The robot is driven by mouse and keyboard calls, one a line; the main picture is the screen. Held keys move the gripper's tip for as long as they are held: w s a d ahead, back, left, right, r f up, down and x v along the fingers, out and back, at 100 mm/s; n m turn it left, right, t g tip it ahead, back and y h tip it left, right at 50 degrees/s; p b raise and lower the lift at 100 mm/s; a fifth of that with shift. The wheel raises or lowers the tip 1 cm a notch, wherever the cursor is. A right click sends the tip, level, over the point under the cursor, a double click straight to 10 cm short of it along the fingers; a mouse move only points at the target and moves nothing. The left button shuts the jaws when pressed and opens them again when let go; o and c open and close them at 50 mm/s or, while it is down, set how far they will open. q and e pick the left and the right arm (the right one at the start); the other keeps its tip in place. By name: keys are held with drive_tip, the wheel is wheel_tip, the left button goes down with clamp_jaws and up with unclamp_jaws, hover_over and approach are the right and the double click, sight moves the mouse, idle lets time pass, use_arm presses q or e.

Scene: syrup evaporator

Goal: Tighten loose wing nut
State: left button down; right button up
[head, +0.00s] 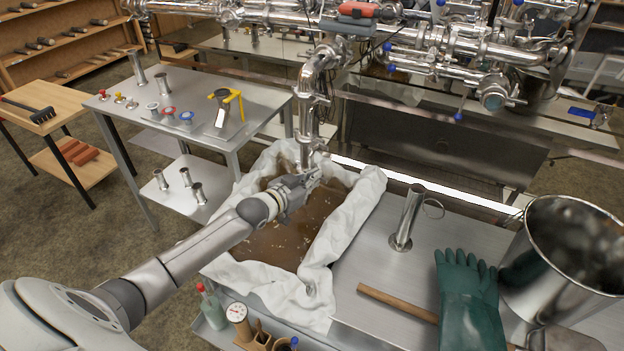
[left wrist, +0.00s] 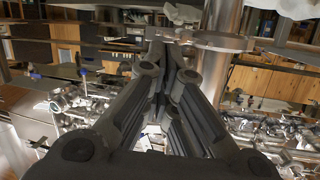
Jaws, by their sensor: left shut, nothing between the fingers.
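A polished vertical steel pipe (head: 308,115) comes down from the overhead piping and ends above the cloth-lined pan. My left gripper (head: 312,180) is at the low end of this pipe, over the pan, with its fingers shut and empty. In the left wrist view, the shut fingertips (left wrist: 172,42) are close to a flat metal clamp (left wrist: 222,42) around the pipe (left wrist: 222,18). A small grey winged piece (left wrist: 182,14), perhaps the wing nut, shows just beyond the fingertips. I cannot tell whether they touch it. My right gripper is not in view.
The pan with white cloth (head: 355,205) holds brown liquid under my arm. A steel pot (head: 565,250), green gloves (head: 466,300) and a metal cylinder (head: 408,218) stand or lie to the right. A steel table (head: 185,130) with small fittings stands left.

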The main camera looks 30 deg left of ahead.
use_arm(q)
drive_tip(key=shift+d+f+m, duration=0.1)
drive_tip(key=shift+d+m, duration=0.1)
drive_tip(key=shift+m, duration=0.2)
drive_tip(key=shift+s+d+f+m+y+p, duration=0.1)
drive_tip(key=shift+d+f+m+y+p, duration=0.2)
drive_tip(key=shift+m, duration=0.4)
idle(0.3)
drive_tip(key=shift+f+m+y, duration=0.1)
drive_tip(key=shift+m+y, duration=0.3)
drive_tip(key=shift+m, duration=0.1)
drive_tip(key=shift+d+f+m+t, duration=0.2)
drive_tip(key=shift+m+t, duration=0.1)
drive_tip(key=shift+m, duration=0.2)
drive_tip(key=shift+s+d+f+m+y+b, duration=0.15)
drive_tip(key=shift+f+m+y+b, duration=0.2)
drive_tip(key=shift+m+b, duration=0.45)
drive_tip(key=shift+f+m+t, duration=0.15)
drive_tip(key=shift+m+t, duration=0.15)
drive_tip(key=shift+m, duration=0.3)
drive_tip(key=shift+d+f+m+t+y+b, duration=0.15)
drive_tip(key=shift+f+m+t+y+b, duration=0.25)
drive_tip(key=shift+m+b, duration=0.8)
idle(1.8)
